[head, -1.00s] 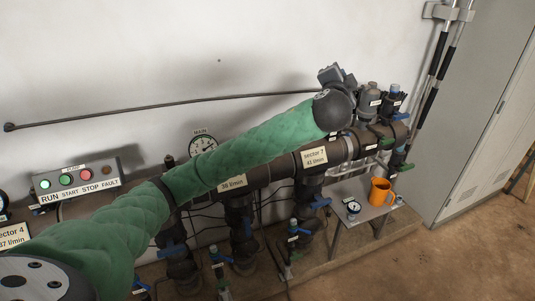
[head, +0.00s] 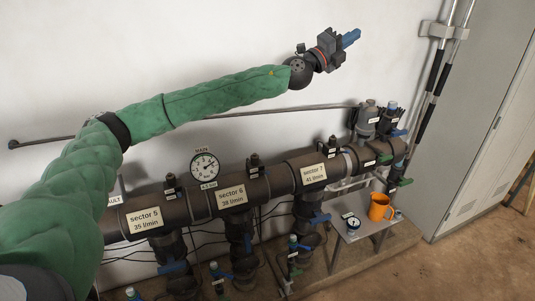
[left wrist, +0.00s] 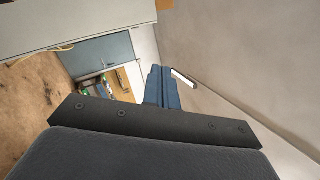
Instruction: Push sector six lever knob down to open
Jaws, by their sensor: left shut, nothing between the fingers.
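The sector 6 label (head: 232,197) sits on the dark horizontal manifold pipe in the head view. A dark branch (head: 239,232) drops below it, with a small blue lever part beside it. The lever's knob is too small to make out clearly. My left gripper (head: 350,38) is high against the white wall, well above and to the right of sector 6, touching nothing. Its blue fingers are together and empty, and they also show in the left wrist view (left wrist: 161,88). My right gripper is not in view.
Sector 5 (head: 144,219) and sector 7 (head: 313,175) labels flank sector 6. A round gauge (head: 205,165) stands above the pipe. A grey cabinet (head: 480,130) stands far right.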

